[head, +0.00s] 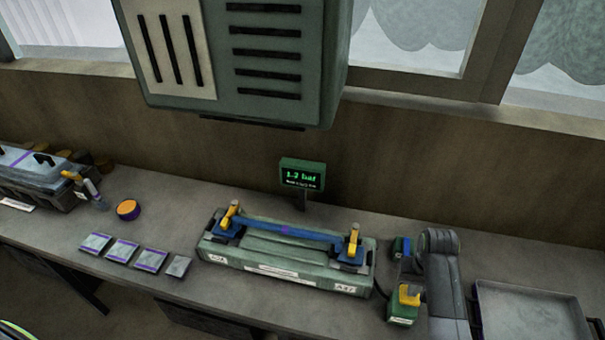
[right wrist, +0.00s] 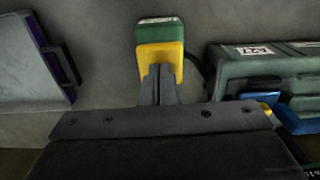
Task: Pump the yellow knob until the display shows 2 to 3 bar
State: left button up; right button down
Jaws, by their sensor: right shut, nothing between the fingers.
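The yellow knob (head: 409,298) sits on a small green pump (head: 401,315) at the front right of the bench. In the right wrist view the yellow knob (right wrist: 173,53) stands before the green pump body (right wrist: 158,32). My right gripper (head: 411,284) is shut and empty, with its fingertips (right wrist: 158,70) over the knob; I cannot tell whether they touch. The green display (head: 302,175) stands behind the fixture and appears to read 1.2 bar. My left gripper is not in view.
A green fixture (head: 270,259) with a blue bar and yellow-handled clamps lies left of the pump. A grey tray (head: 530,289) lies to the right. Several small square pads and a round orange-topped part (head: 128,209) lie left. A large green cabinet (head: 235,60) hangs above.

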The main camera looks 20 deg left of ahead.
jog(key=shift+r, duration=0.15)
dwell(0.4)
jog(key=shift+f+b, duration=1)
jog(key=shift+f, duration=0.8)
jog(key=shift+r+p, duration=1)
jog(key=shift+p, duration=0.05)
jog(key=shift+r, duration=0.8)
jog(key=shift+f, duration=0.1)
